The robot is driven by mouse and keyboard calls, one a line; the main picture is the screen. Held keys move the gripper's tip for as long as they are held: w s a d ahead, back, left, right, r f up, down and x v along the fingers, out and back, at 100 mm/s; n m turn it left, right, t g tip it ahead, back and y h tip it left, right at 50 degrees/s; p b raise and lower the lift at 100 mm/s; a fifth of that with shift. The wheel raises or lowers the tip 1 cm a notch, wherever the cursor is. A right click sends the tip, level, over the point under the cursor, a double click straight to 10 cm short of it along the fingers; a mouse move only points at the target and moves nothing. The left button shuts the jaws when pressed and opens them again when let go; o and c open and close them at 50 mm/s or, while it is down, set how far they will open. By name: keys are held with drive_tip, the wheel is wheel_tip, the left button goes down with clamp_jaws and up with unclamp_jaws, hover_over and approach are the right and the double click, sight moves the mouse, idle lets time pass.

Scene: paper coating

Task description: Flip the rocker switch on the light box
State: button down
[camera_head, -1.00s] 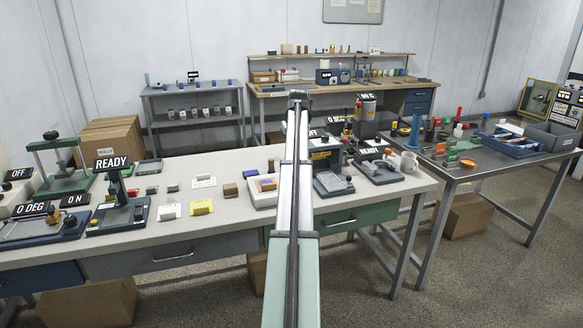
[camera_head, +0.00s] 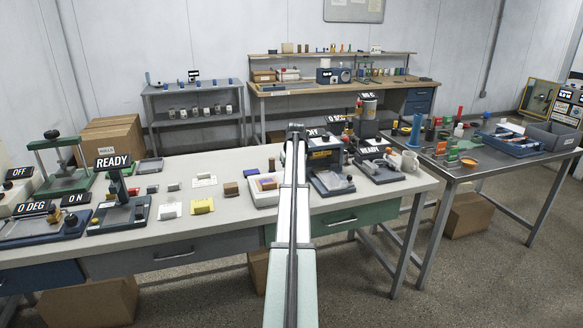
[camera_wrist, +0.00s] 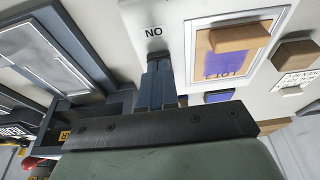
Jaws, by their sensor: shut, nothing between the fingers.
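In the wrist view my gripper (camera_wrist: 160,78) has its two blue-grey fingers together, with nothing between them. Their tips point at a pale surface beside a printed label reading "NO" (camera_wrist: 154,32), which could be "ON" seen upside down. A rocker switch cannot be made out; the tips may hide it. Close to the right of the fingers is a white-framed box (camera_wrist: 188,58) with a tan and purple panel. It may be the light box, but I cannot tell for sure. It also shows as a white tray-like box (camera_head: 262,198) in the head view, left of my arm.
A dark device (camera_head: 326,152) with a yellow label stands just right of my arm, near a flat grey-topped tray (camera_head: 330,184). A tan block (camera_wrist: 222,37) lies on the white-framed box and a brown block (camera_wrist: 295,53) lies beyond it. The bench front is fairly clear.

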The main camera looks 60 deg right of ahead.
drive_tip(key=shift+f, duration=0.15)
drive_tip(key=shift+s+a+f, duration=0.2)
drive_tip(key=shift+f, duration=0.15)
drive_tip(key=shift+t+h, duration=0.3)
drive_tip(key=shift+w+d, duration=0.1)
drive_tip(key=shift+r, duration=0.2)
drive_tip(key=shift+r, duration=0.6)
drive_tip(key=shift+r, duration=0.2)
drive_tip(key=v, duration=1.3)
drive_tip(key=shift+s+a, duration=0.45)
